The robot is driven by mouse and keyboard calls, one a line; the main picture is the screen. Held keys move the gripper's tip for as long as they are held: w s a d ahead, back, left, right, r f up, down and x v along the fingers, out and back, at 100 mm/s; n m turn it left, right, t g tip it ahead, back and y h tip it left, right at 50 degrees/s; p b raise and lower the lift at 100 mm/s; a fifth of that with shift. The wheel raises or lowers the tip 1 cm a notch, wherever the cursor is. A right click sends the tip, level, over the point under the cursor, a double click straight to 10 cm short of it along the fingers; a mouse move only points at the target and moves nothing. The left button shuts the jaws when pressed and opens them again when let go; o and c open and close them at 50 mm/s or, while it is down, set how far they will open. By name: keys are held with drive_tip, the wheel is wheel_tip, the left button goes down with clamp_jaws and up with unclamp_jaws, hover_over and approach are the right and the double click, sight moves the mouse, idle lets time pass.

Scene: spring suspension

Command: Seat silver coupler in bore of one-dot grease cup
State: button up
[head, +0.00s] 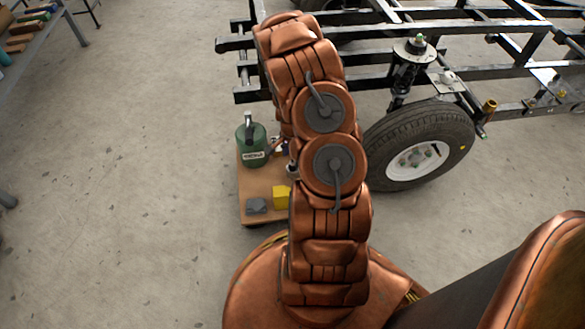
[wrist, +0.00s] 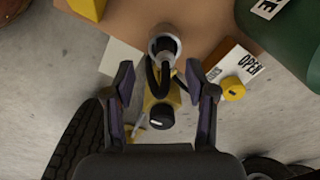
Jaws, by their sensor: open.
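In the wrist view my gripper (wrist: 159,72) is open, with one dark finger on each side and a gap between them. Beyond the gap stands a round grey cup (wrist: 153,46) with a dark opening. A small silver piece, which looks like the coupler (wrist: 166,59), shows at the cup's near edge beside a looped black hose (wrist: 152,78). I cannot tell whether it is inside the bore or only over it. A yellow body (wrist: 172,94) with a black round end (wrist: 159,117) lies below the hose. No dot mark is readable. In the head view my arm hides the gripper.
A wheel (head: 420,145) and black frame stand right.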

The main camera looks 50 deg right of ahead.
drive_tip(key=shift+w+d+f, duration=0.1)
drive_tip(key=shift+d+f, duration=0.05)
drive_tip(key=shift+f, duration=0.45)
drive_tip(key=f, duration=0.1)
drive_tip(key=f+b, duration=0.2)
drive_tip(key=f, duration=0.1)
drive_tip(key=shift+w+d+f, duration=0.1)
drive_tip(key=shift+w+d, duration=0.1)
drive_tip(key=shift+d, duration=0.1)
clamp_jaws()
